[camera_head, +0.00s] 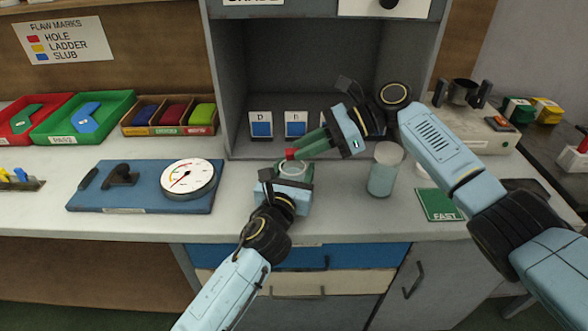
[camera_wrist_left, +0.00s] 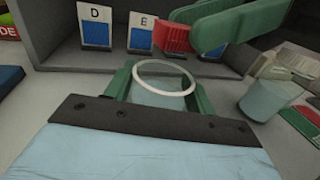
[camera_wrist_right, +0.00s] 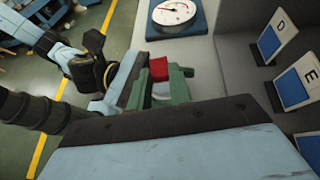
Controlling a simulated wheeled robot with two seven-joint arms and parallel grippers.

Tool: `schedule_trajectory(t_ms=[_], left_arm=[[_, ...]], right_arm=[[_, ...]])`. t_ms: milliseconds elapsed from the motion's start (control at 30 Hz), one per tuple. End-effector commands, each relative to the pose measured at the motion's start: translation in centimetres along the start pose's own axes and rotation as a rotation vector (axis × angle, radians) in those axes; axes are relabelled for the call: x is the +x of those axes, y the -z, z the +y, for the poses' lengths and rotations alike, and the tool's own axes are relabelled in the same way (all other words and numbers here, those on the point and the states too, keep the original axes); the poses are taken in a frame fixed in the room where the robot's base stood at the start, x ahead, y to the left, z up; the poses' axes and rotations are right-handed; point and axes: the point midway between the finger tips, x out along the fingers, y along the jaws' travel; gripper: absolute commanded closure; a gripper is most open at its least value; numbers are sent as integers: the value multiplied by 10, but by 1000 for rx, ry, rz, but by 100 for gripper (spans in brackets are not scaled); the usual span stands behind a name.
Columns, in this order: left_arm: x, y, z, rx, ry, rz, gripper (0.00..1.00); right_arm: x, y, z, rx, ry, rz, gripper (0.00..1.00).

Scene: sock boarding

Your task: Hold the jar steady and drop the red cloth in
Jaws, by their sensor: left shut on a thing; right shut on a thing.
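A clear glass jar with a pale rim (camera_head: 292,168) stands on the bench in front of the grey booth. My left gripper (camera_head: 290,183) is shut around the jar, and its green fingers flank the jar in the left wrist view (camera_wrist_left: 163,85). My right gripper (camera_head: 308,147) is shut on the red cloth (camera_head: 290,154) and holds it close above the jar's rim. The cloth also shows as a small red piece in the left wrist view (camera_wrist_left: 174,39) and in the right wrist view (camera_wrist_right: 158,69). The jar is partly hidden by the green fingers in the right wrist view.
A second glass jar (camera_head: 384,168) with bluish contents stands right of my right gripper. Cards marked D (camera_head: 261,125) and E (camera_head: 296,125) stand behind. A blue board with a dial gauge (camera_head: 187,178) lies left. A green FAST card (camera_head: 440,204) lies right.

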Motion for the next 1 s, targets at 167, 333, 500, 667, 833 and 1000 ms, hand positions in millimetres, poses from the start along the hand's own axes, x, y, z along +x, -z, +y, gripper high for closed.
schedule_trajectory(t_ms=[167,333,500,667,833,1000], left_arm=[[0,1,0,0,0,2,73],[0,1,0,0,0,2,73],[0,1,0,0,0,2,73],[0,1,0,0,0,2,73],[0,1,0,0,0,2,73],[0,1,0,0,-1,2,73]], right_arm=[[2,4,0,-1,1,0,100],[2,4,0,-1,1,0,100],[2,4,0,-1,0,0,62],[2,4,0,-1,0,0,55],[1,4,0,-1,1,0,55],[-15,4,0,0,2,0,55]])
